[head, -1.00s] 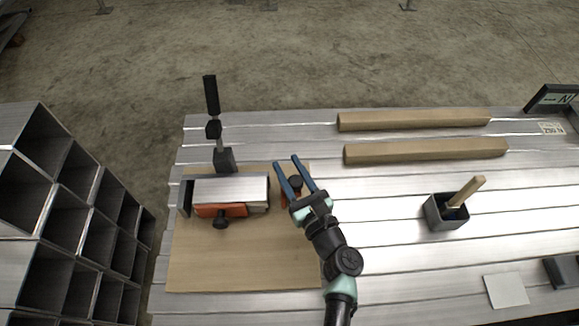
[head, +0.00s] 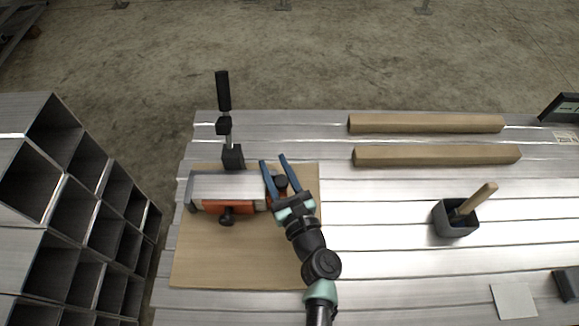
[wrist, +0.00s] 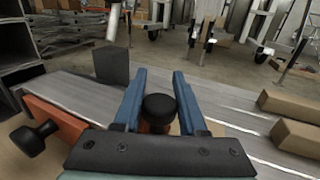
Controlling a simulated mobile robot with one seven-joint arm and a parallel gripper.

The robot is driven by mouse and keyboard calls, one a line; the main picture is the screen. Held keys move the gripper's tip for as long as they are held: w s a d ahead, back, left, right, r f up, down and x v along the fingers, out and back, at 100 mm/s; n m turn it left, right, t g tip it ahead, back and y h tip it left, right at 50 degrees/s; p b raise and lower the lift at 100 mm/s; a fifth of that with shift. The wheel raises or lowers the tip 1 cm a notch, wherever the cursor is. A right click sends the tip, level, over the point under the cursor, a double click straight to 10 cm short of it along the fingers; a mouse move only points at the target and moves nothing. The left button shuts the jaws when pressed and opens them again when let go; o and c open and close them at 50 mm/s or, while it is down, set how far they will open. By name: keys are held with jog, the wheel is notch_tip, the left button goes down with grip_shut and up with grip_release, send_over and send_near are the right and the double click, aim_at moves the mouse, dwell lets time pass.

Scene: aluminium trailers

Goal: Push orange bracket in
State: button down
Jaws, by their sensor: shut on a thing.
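An orange bracket with a black knob (wrist: 159,108) is between the blue fingers of my gripper (head: 273,161) at the right end of a silver metal block (head: 236,185). The bracket is mostly hidden by the knob and the fingers. My gripper (wrist: 159,74) is shut on this bracket, one finger on each side of the knob. A second orange bracket (head: 230,207) with a black knob sits along the near side of the block. Whether the held bracket touches the block cannot be told.
The block lies on a wooden board (head: 225,255). A black-handled upright clamp (head: 233,157) stands behind it. Two wooden bars (head: 430,124) lie at the back right. A grey cup (head: 455,222) holds a wooden-handled tool. Stacked square tubes (head: 75,210) stand left.

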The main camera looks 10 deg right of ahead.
jog(key=shift+c, duration=2.4)
grip_release()
jog(key=shift+a, duration=0.2)
jog(key=shift+d, duration=0.1)
jog(key=shift+s, duration=0.2)
jog(key=s+p, duration=0.1)
jog(key=s, duration=0.3)
jog(key=s+d, duration=0.1)
jog(key=s, duration=0.3)
jog(key=s+d+p, duration=0.1)
jog(key=s, duration=0.3)
jog(key=shift+s+d+p, duration=0.2)
jog(key=shift+p, duration=0.15)
jog(key=shift+w, duration=0.1)
